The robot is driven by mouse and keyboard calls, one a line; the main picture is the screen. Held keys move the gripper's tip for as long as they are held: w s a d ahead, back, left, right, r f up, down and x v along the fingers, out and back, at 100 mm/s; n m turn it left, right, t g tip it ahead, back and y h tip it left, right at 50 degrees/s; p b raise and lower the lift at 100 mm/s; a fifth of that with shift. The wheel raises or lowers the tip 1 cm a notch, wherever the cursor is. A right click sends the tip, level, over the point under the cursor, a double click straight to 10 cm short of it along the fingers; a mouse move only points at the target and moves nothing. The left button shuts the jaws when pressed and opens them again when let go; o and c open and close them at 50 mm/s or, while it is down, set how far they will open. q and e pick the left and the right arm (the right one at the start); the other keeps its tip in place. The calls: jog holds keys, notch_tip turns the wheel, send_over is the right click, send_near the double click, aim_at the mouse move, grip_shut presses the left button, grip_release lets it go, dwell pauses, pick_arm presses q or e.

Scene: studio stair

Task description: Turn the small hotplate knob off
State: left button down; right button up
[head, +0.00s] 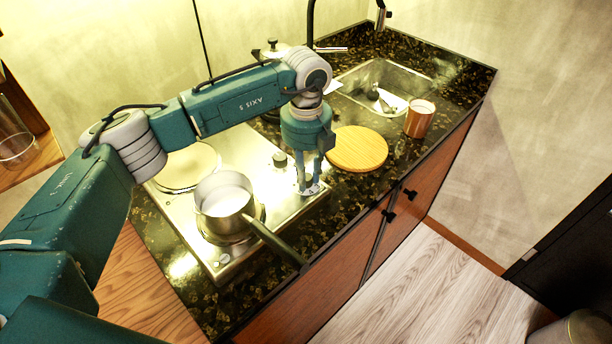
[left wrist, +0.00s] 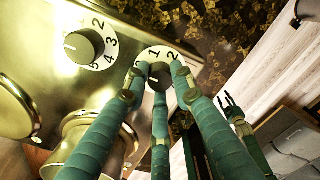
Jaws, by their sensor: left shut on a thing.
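The steel hotplate unit (head: 250,178) has two black knobs at its right end. My left gripper (head: 309,190) reaches down over the front knob. In the left wrist view its three teal fingers close around this front knob (left wrist: 158,76), whose white dial shows 1 and 2; the fingers hide part of the dial and the pointer. The back knob (head: 280,159) stands free; in the left wrist view it (left wrist: 84,46) has a white mark pointing left. My right gripper (left wrist: 232,103) shows small in the left wrist view, empty, its dark fingers spread apart.
A pot (head: 224,200) with white contents sits on the front plate, its handle over the counter edge. The back plate (head: 187,166) is bare. A round wooden board (head: 357,149) lies close right of my left gripper. A copper cup (head: 419,119) stands by the sink (head: 385,78).

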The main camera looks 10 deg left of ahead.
pick_arm(q)
jog(key=shift+r, duration=0.1)
dwell(0.4)
jog(key=c, duration=1.5)
grip_release()
jog(key=shift+o, duration=0.2)
notch_tip(320, 180, up, 12)
